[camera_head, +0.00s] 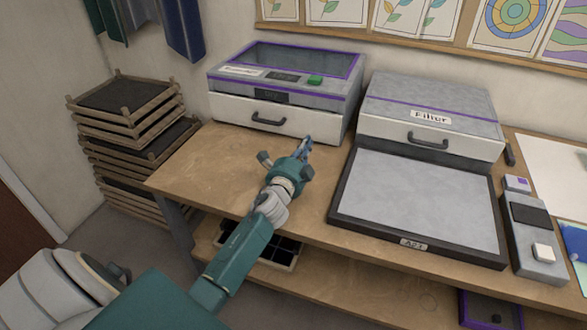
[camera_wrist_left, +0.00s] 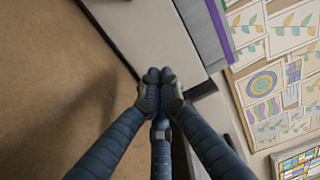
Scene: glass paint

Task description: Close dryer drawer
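The dryer (camera_head: 330,88) is the grey box with purple trim, a window lid and a green button, at the back left of the bench. Its white drawer front (camera_head: 225,108) with a dark handle (camera_head: 268,118) sits close under the body; I cannot tell whether a small gap is left. My left gripper (camera_head: 307,143) is at the right part of the drawer front, close to it; contact is unclear. In the left wrist view its fingertips (camera_wrist_left: 160,76) are together and empty, over the pale panel (camera_wrist_left: 150,35). My right gripper is not in view.
A second machine with a label (camera_head: 432,118) and a wide grey tray (camera_head: 420,200) stands to the right. The wooden bench (camera_head: 210,165) is clear left of my gripper. Stacked wooden frames (camera_head: 125,120) stand on the floor at the left.

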